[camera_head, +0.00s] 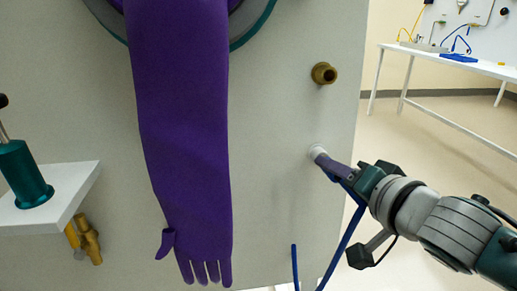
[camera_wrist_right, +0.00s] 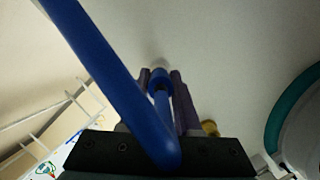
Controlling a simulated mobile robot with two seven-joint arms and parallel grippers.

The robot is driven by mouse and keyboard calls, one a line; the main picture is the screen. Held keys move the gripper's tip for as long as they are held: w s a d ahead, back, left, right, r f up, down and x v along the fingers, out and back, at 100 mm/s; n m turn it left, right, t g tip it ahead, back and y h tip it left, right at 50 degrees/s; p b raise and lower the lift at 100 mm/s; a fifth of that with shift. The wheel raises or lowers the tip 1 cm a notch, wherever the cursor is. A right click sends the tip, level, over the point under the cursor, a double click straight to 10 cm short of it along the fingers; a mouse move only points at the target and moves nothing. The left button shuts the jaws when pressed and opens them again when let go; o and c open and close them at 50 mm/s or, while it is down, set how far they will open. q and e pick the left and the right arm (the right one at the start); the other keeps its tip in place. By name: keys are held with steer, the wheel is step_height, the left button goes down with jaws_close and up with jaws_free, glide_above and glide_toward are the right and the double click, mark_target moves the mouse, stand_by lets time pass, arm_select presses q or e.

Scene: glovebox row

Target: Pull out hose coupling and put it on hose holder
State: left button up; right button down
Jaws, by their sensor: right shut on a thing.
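My right gripper (camera_head: 326,159) is at the grey panel, right of the purple glove, with its fingertips beside a small pale round fitting (camera_head: 316,151). The right wrist view shows its two purple-grey fingers (camera_wrist_right: 161,77) shut on the blue hose coupling (camera_wrist_right: 160,79), whose far end is close to the panel. I cannot tell whether the coupling is still seated in the fitting. A blue hose (camera_head: 343,239) hangs from the coupling and crosses the right wrist view in front of the gripper. I cannot clearly make out the hose holder. My left gripper is not in view.
A long purple glove (camera_head: 185,130) hangs from a port on the panel (camera_head: 275,110). A brass fitting (camera_head: 323,73) sticks out above my right gripper. At left are a white shelf (camera_head: 75,185) with a teal device (camera_head: 23,176) and a brass valve (camera_head: 88,240). A white table (camera_head: 460,66) stands behind.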

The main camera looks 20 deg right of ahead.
steer(key=shift+w+d, duration=0.1)
steer(key=shift+w, duration=0.25)
steer(key=c, duration=0.9)
jaws_free()
steer(key=shift+w, duration=0.1)
steer(key=o, duration=0.4)
steer(key=shift+c, duration=0.2)
steer(key=p+v, duration=0.2)
steer(key=v, duration=0.8)
